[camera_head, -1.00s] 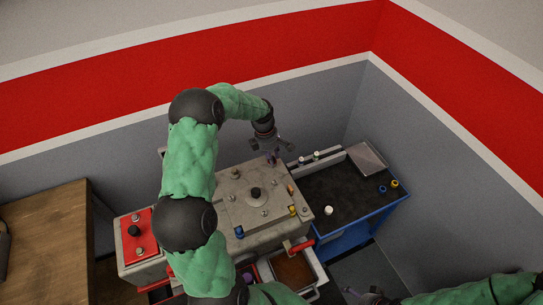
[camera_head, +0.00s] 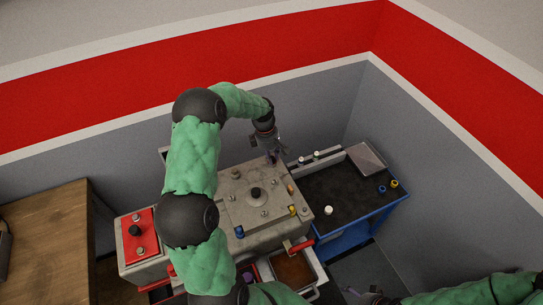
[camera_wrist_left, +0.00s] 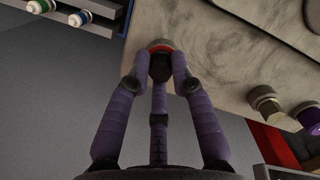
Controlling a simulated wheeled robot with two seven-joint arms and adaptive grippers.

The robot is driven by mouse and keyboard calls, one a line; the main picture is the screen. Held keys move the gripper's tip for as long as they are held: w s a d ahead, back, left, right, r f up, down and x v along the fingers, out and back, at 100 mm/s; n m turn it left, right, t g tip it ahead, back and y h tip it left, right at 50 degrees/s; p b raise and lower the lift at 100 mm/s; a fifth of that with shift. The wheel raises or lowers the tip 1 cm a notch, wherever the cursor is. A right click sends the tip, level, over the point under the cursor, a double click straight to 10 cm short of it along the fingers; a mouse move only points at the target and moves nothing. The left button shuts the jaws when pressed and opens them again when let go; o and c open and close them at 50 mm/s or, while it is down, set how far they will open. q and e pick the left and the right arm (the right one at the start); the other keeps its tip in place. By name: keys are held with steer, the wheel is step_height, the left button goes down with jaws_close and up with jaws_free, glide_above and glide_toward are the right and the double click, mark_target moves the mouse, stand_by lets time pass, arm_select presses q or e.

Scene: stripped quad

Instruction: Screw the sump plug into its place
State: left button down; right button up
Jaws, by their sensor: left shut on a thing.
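My left gripper (camera_head: 273,157) is at the back right edge of the grey block (camera_head: 232,218), pointing down. In the left wrist view my left gripper (camera_wrist_left: 160,68) has its fingers closed around a small dark plug with a red ring (camera_wrist_left: 160,46) at the block's edge. It looks like the sump plug, but the fingers hide most of it. I cannot tell whether it sits in a hole. My right gripper (camera_head: 368,297) is low at the bottom edge, too small and cut off to read.
A blue trolley with a dark top (camera_head: 335,190) stands right of the block, with small ringed caps and a grey plate. A red-topped box (camera_head: 140,236) stands left. An open drawer (camera_head: 292,268) is in front. Several coloured fittings sit on the block.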

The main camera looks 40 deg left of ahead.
arm_select(q)
steer(key=shift+w+m, duration=0.1)
steer(key=shift+m, duration=0.5)
steer(key=shift+r, duration=0.1)
steer(key=shift+m, duration=1)
steer(key=shift+m+g, duration=0.4)
steer(key=shift+m, duration=0.6)
steer(key=shift+w, duration=0.1)
steer(key=shift+m, duration=0.6)
steer(key=c, duration=1.5)
jaws_free()
steer(key=shift+m+p, duration=0.3)
steer(key=o, duration=0.5)
